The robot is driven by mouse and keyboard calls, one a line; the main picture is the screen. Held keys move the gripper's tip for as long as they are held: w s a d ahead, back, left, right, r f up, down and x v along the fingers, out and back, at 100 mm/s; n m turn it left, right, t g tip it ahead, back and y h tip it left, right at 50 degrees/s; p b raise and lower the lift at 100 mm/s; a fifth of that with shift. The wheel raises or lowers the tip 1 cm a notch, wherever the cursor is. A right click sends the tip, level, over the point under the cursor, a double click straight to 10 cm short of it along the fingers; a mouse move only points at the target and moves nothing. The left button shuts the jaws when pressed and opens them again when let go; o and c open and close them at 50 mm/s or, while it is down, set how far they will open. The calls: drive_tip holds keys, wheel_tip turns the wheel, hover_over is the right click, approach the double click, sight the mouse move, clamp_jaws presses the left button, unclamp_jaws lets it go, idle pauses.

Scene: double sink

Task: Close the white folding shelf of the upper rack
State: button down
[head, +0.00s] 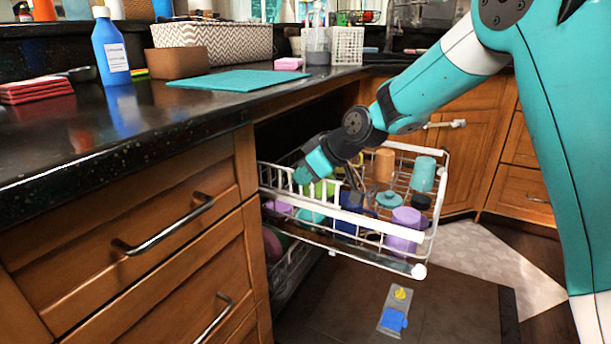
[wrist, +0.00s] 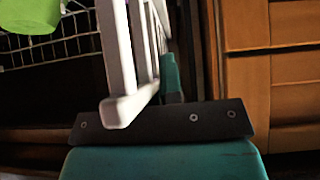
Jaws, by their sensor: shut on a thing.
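The upper rack (head: 345,255) of the dishwasher is pulled out beneath the counter, with cups and other dishware in it. The white folding shelf (head: 350,215) is a slatted strip along the near side of the rack. My gripper (head: 303,174) is at the shelf's left part, shut on it. In the wrist view the white slats (wrist: 122,60) run up from a blunt end close to my gripper (wrist: 168,85), where one teal finger shows beside them. The other finger is hidden there, and the shelf's exact tilt is hard to tell.
Inside the rack are a purple cup (head: 403,228), a light blue cup (head: 423,172) and an orange cup (head: 384,164). A lower rack (head: 290,270) shows below. The black counter (head: 150,130) lies above left.

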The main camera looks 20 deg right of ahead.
drive_tip(key=c, duration=1.3)
unclamp_jaws()
drive_tip(key=p+v, duration=0.4)
drive_tip(key=v, duration=1.3)
drive_tip(key=shift+s+d+r, duration=0.1)
drive_tip(key=shift+s, duration=0.05)
drive_tip(key=s+a+f+m+g+h, duration=0.15)
drive_tip(key=s+a, duration=0.25)
drive_tip(key=s, duration=0.5)
drive_tip(key=s+a+f+g, duration=0.1)
drive_tip(key=s+a+g, duration=0.25)
drive_tip(key=s, duration=0.55)
drive_tip(key=s+a+f+g+h, duration=0.1)
drive_tip(key=s+a, duration=0.3)
drive_tip(key=s, duration=0.5)
drive_tip(key=shift+m+y, duration=0.25)
wheel_tip(320, 180, up, 28)
drive_tip(key=p, duration=2.8)
drive_tip(key=shift+p, duration=0.3)
